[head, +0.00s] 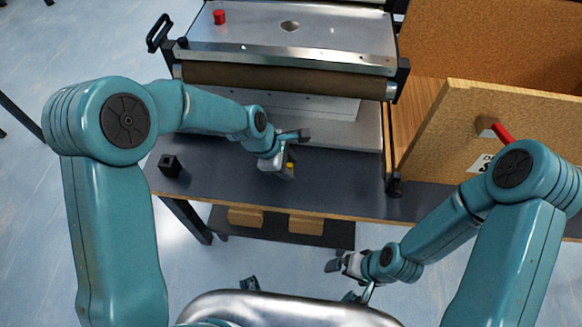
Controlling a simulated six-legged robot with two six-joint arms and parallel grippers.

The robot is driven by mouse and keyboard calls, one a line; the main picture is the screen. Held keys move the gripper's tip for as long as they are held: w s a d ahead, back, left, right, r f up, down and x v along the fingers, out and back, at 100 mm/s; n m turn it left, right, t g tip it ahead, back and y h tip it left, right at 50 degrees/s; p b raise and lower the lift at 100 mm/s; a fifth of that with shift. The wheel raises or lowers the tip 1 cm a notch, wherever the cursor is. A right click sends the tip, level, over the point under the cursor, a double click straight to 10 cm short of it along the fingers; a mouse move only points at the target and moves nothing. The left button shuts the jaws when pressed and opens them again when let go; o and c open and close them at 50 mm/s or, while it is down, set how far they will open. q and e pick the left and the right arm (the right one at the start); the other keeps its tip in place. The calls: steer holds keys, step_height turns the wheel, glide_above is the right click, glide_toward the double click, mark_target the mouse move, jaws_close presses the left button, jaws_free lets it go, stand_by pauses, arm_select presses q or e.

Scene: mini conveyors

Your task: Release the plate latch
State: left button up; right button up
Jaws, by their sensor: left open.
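A silver metal plate (330,22) with a hole in it forms the top of the conveyor unit. A small red knob (219,17) stands on it near its left side. A black handle (158,33) sticks out at the unit's left; I cannot tell which part is the latch. My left gripper (293,152) is open in front of the brown roller, above the dark table, apart from the knob and handle. A small yellow patch shows beside its fingers. My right gripper (333,264) is low, in front of the table edge; its jaw opening is unclear.
A brown roller (285,78) spans the unit's front. A small black block (169,166) sits on the dark table (225,185) at left. A wooden box (460,115) with a red handle (502,132) stands at right. Wooden blocks (305,224) lie on a lower shelf.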

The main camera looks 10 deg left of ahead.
arm_select(q)
steer(key=shift+d+f, duration=0.2)
steer(key=shift+f, duration=0.25)
jaws_close()
steer(key=shift+s+f+t+b, duration=0.25)
steer(key=shift+t+b, duration=0.15)
steer(key=shift+b, duration=0.3)
steer(key=s+t+b, duration=0.1)
steer(key=b, duration=0.3)
steer(key=s+f+m+t+b, duration=0.1)
steer(key=t+b, duration=0.1)
steer(key=b, duration=0.2)
steer(key=s+t+b, duration=0.1)
steer(key=t+b, duration=0.1)
steer(key=b, duration=0.2)
steer(key=shift+f+b, duration=0.35)
steer(key=shift+s+r+t+h+b, duration=0.15)
steer(key=shift+t+h+b, duration=0.2)
steer(key=shift+b, duration=0.25)
